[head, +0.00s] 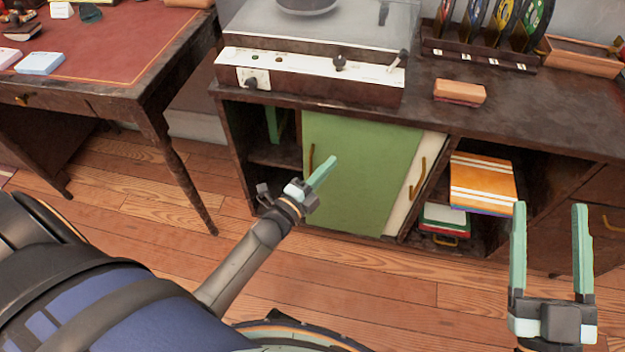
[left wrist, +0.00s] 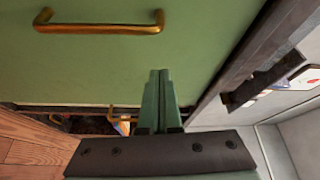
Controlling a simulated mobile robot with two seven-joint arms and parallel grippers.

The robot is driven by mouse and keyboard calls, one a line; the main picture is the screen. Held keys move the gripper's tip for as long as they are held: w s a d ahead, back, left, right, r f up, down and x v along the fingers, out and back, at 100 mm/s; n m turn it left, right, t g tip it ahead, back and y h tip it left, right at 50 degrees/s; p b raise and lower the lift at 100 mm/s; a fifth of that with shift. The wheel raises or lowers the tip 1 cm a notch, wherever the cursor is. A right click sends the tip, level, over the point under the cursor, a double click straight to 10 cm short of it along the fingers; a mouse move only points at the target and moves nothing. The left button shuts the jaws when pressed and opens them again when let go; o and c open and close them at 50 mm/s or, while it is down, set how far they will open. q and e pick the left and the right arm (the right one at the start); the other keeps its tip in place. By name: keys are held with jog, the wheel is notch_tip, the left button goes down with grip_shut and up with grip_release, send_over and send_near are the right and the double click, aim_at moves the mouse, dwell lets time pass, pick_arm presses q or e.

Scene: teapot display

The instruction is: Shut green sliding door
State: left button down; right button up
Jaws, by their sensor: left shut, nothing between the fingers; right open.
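The green sliding door (head: 365,170) stands in the front of the dark wooden cabinet, with an open gap at its left showing a shelf. Its brass handle (head: 311,157) is upright near its left edge; the handle also shows at the top of the left wrist view (left wrist: 98,28). A cream door (head: 410,200) with a brass handle shows partly behind the green door's right edge. My left gripper (head: 333,158) is shut and empty, in front of the green door just right of its handle; I cannot tell if it touches. My right gripper (head: 550,207) is open and empty at lower right.
A record player (head: 310,75) stands on the cabinet top, with a brick-like block (head: 459,92) and a record rack (head: 480,55) to its right. Orange-covered sleeves or books (head: 483,180) lie in the open right compartment. A red-topped desk (head: 100,50) stands at left. Floor in front is clear.

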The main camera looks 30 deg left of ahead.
pick_arm(q)
jog(key=shift+s+a+f, duration=0.1)
jog(key=shift+a+f, duration=0.05)
jog(key=shift+a, duration=0.85)
jog(key=shift+s+a+f, duration=0.1)
jog(key=shift+a+f, duration=0.05)
jog(key=shift+a, duration=0.8)
pick_arm(e)
jog(key=shift+s+a+r+n+t+y, duration=0.15)
jog(key=shift+s+r+n+y, duration=0.15)
jog(key=shift+r, duration=0.2)
jog(key=shift+s+r+n+t+y, duration=0.1)
jog(key=shift+s+r+n+y, duration=0.15)
jog(key=shift+r, duration=0.2)
jog(key=shift+s+a+r+n+t+y, duration=0.1)
jog(key=shift+s+r+n+t+y, duration=0.1)
jog(key=shift+r+y, duration=0.25)
